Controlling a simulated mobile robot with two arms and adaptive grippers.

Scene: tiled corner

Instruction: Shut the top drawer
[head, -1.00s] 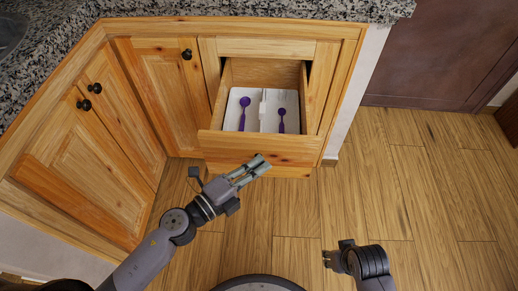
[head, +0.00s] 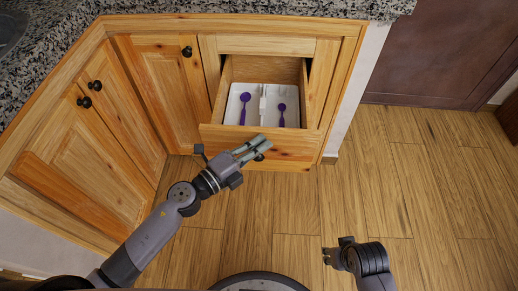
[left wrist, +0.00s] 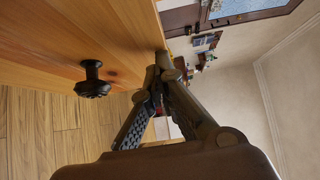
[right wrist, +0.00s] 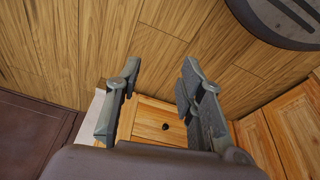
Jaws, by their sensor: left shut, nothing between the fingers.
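The top drawer (head: 220,135) is a light wood drawer standing partly open under the counter. Its inside and a white divided tray (head: 252,91) with two purple utensils show from above. My left gripper (head: 266,147) is shut and empty, with its fingertips at the outer face of the drawer front, seemingly touching it. In the left wrist view the drawer front (left wrist: 60,40) has a dark round knob (left wrist: 92,80) beside the shut fingers (left wrist: 160,68). My right gripper (head: 328,256) is low over the floor, away from the drawer; its fingers stand apart in the right wrist view (right wrist: 158,95).
Cabinet doors (head: 163,90) with black knobs stand shut to the left of the drawer. A speckled stone counter (head: 250,9) runs above. The wood floor (head: 420,180) is clear to the right, up to a brown door (head: 440,50).

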